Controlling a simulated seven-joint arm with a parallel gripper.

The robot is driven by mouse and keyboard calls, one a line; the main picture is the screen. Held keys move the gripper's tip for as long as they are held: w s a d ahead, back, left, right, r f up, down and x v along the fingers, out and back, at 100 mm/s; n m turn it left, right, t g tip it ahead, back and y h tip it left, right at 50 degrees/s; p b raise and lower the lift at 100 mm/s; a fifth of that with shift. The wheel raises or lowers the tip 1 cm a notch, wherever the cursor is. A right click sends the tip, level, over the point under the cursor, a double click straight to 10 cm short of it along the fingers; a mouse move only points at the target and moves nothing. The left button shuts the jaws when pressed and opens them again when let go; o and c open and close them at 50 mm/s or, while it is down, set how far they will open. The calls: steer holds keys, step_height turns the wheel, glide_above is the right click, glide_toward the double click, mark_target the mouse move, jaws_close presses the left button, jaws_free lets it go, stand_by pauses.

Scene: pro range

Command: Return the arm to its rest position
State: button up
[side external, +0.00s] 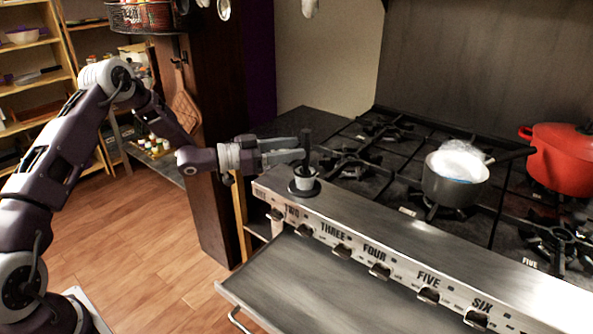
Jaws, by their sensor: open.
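My arm reaches in from the left, and my gripper (303,150) is over the left front corner of the stove. My gripper is open. A small light cup-like thing (305,179) on a dark round base stands on the stove's front ledge, just below the fingertips. A black upright piece rises from it beside the fingertips; I cannot tell whether they touch.
The stove front (372,262) carries several knobs, with a metal shelf (330,290) below. A grey pot (455,182) and a red pot (562,158) stand on the grates. A dark cabinet (215,130) stands behind my forearm. Wooden floor (150,240) is clear at lower left.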

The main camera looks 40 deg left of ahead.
steer(key=s+a+r+n+g+y, duration=0.4)
steer(key=s+r+y, duration=0.8)
steer(key=s+r, duration=0.15)
steer(key=s+d+f+n+g+h, duration=0.1)
steer(key=s+d, duration=0.3)
steer(key=s, duration=1)
steer(key=s+d+f+n+g, duration=0.1)
steer(key=s+d+g, duration=0.3)
steer(key=s, duration=1.1)
steer(key=shift+d+f+n+h, duration=0.2)
steer(key=shift+d+n+h, duration=0.2)
steer(key=shift+d+n, duration=0.25)
steer(key=shift+c, duration=1.3)
